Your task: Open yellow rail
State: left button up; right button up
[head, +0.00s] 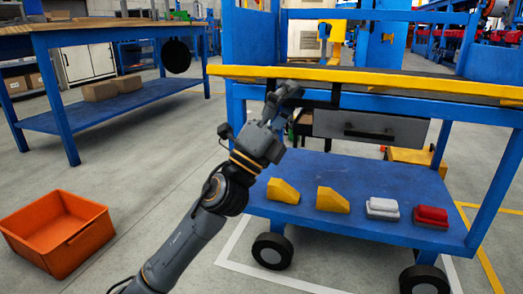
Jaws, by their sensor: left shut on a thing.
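The yellow rail (400,83) runs along the front edge of the blue workbench's top, at the upper right in the head view. My left gripper (284,92) is at the rail's lower edge, left of its middle. It is shut on the rail. My right gripper is not in view.
A grey drawer (370,128) with a dark handle hangs under the bench top. The blue lower shelf (335,170) holds two yellow blocks (333,200), a white piece (382,208) and a red piece (431,216). An orange bin (62,232) sits on the floor at left.

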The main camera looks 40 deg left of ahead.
pick_arm(q)
jog(key=shift+s+a+f+h+b, duration=0.15)
jog(key=shift+s+a+f+b, duration=0.05)
jog(key=shift+s+f, duration=0.35)
jog(key=shift+s+a+f+h+b, duration=0.15)
jog(key=shift+s+f, duration=0.35)
jog(key=w+v, duration=0.1)
jog(key=v, duration=0.7)
jog(key=shift+a+f, duration=0.15)
jog(key=shift+f, duration=0.2)
